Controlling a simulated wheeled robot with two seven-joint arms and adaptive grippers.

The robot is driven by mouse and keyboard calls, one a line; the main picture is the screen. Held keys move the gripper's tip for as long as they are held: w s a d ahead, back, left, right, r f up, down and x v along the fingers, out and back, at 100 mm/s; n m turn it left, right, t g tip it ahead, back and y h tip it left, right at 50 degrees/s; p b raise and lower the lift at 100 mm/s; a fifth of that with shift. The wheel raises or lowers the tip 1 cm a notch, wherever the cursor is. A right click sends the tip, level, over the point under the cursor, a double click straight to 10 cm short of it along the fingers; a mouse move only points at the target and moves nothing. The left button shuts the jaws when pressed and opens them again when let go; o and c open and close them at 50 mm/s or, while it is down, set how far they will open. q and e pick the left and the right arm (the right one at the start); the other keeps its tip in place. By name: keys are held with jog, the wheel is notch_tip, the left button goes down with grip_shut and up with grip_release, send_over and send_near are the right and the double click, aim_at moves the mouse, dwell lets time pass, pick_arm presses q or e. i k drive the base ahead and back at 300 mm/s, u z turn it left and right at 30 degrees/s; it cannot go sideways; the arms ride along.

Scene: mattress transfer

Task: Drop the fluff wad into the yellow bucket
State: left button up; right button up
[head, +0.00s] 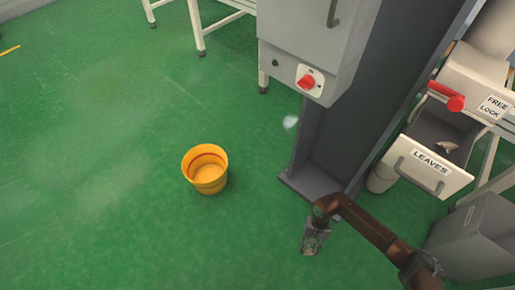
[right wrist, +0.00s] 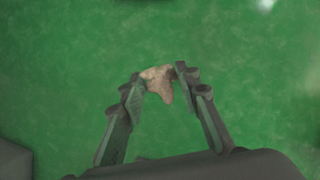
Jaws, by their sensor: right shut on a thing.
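The yellow bucket (head: 205,181) stands upright on the green floor, left of the middle in the head view. Its open top faces up and no contents show. My right gripper (head: 311,243) is low in the head view, to the right of the bucket and nearer to me. In the right wrist view my right gripper (right wrist: 159,80) is shut on a small pinkish-tan lump, which I take for the fluff wad (right wrist: 158,78). The wad sticks out between the fingertips with green floor behind it. My left gripper is not in view.
A grey cabinet (head: 308,50) and dark post (head: 335,130) stand behind the gripper. A drawer marked LEAVES (head: 430,171) holds a small pale thing (head: 447,147). A whitish puff (head: 290,122) shows beside the post. Floor around the bucket is clear.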

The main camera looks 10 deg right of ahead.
aim_at(212, 176)
jog(key=u, duration=0.4)
jog(key=i, duration=1.8)
jog(key=u, duration=0.65)
